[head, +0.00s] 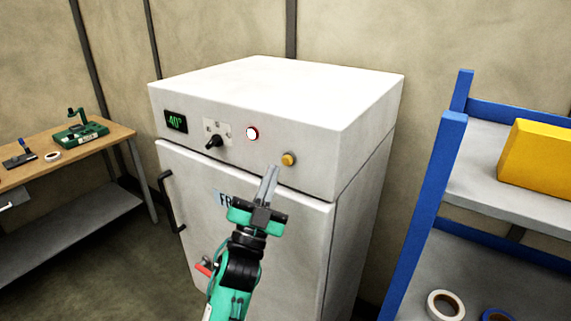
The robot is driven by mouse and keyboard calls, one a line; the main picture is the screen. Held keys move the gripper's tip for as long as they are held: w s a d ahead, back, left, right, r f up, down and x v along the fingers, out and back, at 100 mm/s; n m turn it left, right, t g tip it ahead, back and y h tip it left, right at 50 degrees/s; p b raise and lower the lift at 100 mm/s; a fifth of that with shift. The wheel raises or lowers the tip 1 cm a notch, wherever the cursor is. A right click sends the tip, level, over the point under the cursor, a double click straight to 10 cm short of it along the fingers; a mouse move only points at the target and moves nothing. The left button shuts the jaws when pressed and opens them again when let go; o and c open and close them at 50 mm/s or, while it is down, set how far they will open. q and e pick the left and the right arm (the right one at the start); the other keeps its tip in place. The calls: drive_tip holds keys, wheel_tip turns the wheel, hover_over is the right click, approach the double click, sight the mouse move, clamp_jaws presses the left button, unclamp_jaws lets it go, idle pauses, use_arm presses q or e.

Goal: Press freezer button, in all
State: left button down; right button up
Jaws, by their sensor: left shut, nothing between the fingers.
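The white freezer (270,87) stands in the middle of the head view. Its upper front panel carries a green lit display (176,121), a black knob (214,141) on a light plate, a round white button with a red ring (252,133) and a yellow-orange button (289,159). My left gripper (271,170) is shut and empty, its fingers pointing up toward the panel. The fingertips appear just left of and slightly below the yellow button; I cannot tell whether they touch the panel. The gripper partly hides the label on the door. My right gripper is out of view.
A wooden workbench (60,153) with a green tool (80,131) stands at the left. A blue-framed shelf (432,200) stands close on the right, holding a yellow box (536,152) and tape rolls (445,305). The freezer's door handle (170,200) sticks out at its left.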

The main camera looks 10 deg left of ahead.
use_arm(q)
drive_tip(key=shift+w+d, duration=0.25)
drive_tip(key=shift+w, duration=0.4)
idle(0.5)
idle(1.0)
drive_tip(key=shift+w, duration=0.15)
drive_tip(key=shift+w+d, duration=0.15)
drive_tip(key=shift+w, duration=0.1)
drive_tip(key=shift+w+d+b, duration=0.15)
drive_tip(key=shift+w+b, duration=0.2)
drive_tip(key=shift+w, duration=0.05)
idle(0.7)
drive_tip(key=shift+s, duration=0.2)
drive_tip(key=shift+s+a, duration=0.3)
drive_tip(key=shift+s, duration=0.35)
